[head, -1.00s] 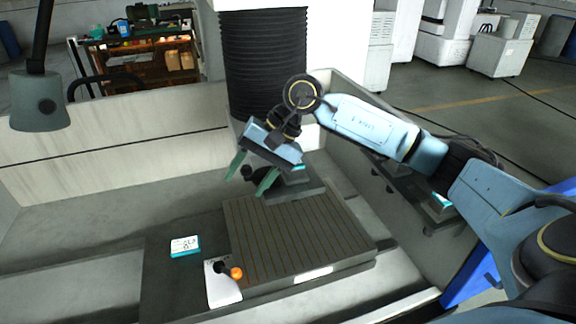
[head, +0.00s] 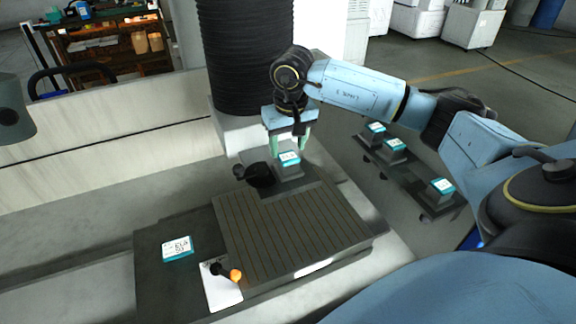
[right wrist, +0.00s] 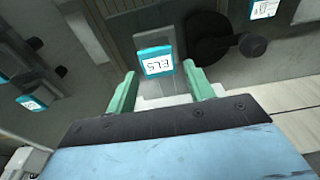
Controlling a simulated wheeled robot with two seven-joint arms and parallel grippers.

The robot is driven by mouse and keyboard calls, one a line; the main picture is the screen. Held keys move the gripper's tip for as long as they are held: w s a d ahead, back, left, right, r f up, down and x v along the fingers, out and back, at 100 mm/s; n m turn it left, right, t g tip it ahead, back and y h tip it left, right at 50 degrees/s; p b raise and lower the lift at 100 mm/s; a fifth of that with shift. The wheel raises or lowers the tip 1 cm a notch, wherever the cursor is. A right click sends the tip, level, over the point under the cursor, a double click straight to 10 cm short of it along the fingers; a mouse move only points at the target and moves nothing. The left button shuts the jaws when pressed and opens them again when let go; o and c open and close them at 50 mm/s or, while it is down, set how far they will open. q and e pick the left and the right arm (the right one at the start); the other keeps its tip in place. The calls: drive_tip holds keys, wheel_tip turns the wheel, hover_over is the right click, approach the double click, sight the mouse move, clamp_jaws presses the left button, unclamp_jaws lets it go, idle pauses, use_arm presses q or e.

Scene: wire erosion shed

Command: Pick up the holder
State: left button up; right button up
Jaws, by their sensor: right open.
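A holder (head: 289,160), a small block with a teal-edged white label, stands on a dark grey base at the back of the machine bed. It also shows in the right wrist view (right wrist: 156,62), its label facing the camera. My right gripper (head: 288,148) points down just above it. In the right wrist view its two green fingers (right wrist: 160,75) are spread, one towards each side of the holder; I cannot tell whether they touch it. Similar labelled blocks are on the bed at left (head: 178,248) and on the cart at right (head: 394,145). My left gripper is not in view.
A black round part with a knob (head: 256,175) sits close left of the holder. The slotted plate (head: 292,235) in front is clear. A white plate with an orange-tipped lever (head: 222,290) lies front left. A black bellows column (head: 240,55) rises behind.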

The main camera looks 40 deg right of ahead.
sight(288, 156)
drive_tip(key=f+p, duration=0.1)
drive_tip(key=f, duration=0.3)
drive_tip(key=shift+w+d+f+p, duration=0.1)
drive_tip(key=shift+d+f+p, duration=0.15)
drive_tip(key=shift+p, duration=0.15)
drive_tip(key=shift+f, duration=0.25)
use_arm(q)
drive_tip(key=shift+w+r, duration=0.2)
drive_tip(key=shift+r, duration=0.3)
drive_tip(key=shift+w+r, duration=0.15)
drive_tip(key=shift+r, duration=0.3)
use_arm(e)
drive_tip(key=shift+c, duration=0.4)
drive_tip(key=shift+w, duration=0.1)
drive_tip(key=c, duration=1)
